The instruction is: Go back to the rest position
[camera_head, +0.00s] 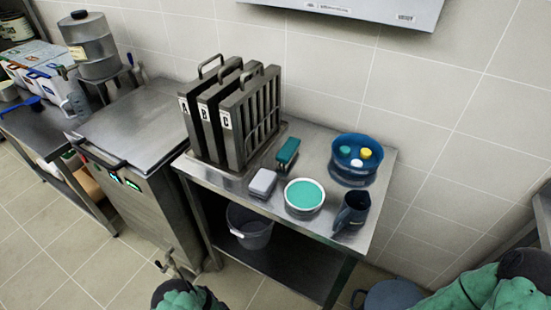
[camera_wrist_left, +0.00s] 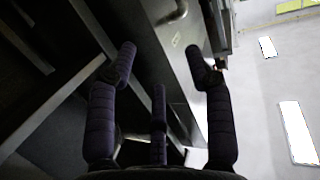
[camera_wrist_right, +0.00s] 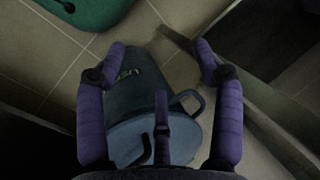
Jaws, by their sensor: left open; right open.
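My left gripper (camera_wrist_left: 159,62) is open in the left wrist view, with nothing between its fingers. Behind it are dark metal legs and a steel appliance side. My right gripper (camera_wrist_right: 159,58) is open and empty in the right wrist view. A blue-grey lidded bucket (camera_wrist_right: 150,75) stands on the floor beyond its fingers; I cannot tell the gap. In the head view, my green left arm shows at the bottom and my green and black right arm at the lower right. The fingertips are not clearly visible there.
The steel table (camera_head: 334,130) holds a lettered rack (camera_head: 208,135), a teal-topped tub (camera_head: 304,195), a blue bowl (camera_head: 345,170), a dark jug (camera_head: 352,212) and small blocks. A steel appliance (camera_head: 145,125) stands left of it. A grey bucket (camera_head: 250,228) is on the table's lower shelf.

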